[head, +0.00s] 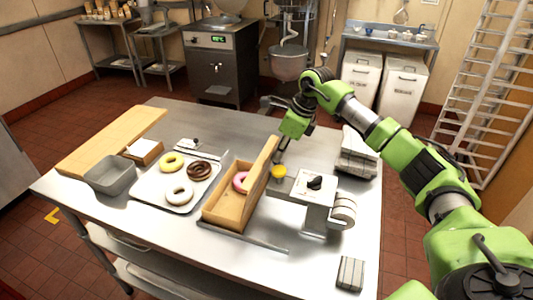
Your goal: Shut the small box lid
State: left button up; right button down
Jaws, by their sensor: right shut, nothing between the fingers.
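The small wooden box (229,214) stands near the middle of the metal table (235,256). Its lid (259,178) stands about upright along the box's right side, so the box is open. A pink donut (241,181) shows inside it. My right gripper (277,160) points down just right of the upper part of the lid. It is shut and empty; whether it touches the lid I cannot tell. My left gripper is not in view.
A tray (152,195) with several donuts is left of the box. A grey bin (110,178) and a wooden board (112,140) lie farther left. A grey machine (318,193) with a yellow part (279,171) stands close right of the lid.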

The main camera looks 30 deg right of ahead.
aim_at(270, 144)
jog(key=shift+w+a, duration=1.15)
jog(key=shift+w, duration=0.2)
jog(key=shift+w+a+p, duration=0.3)
jog(key=shift+w+a, duration=1.05)
jog(key=shift+w, duration=0.25)
notch_tip(270, 144, up, 6)
jog(key=p, duration=0.4)
jog(key=shift+s+f, duration=0.15)
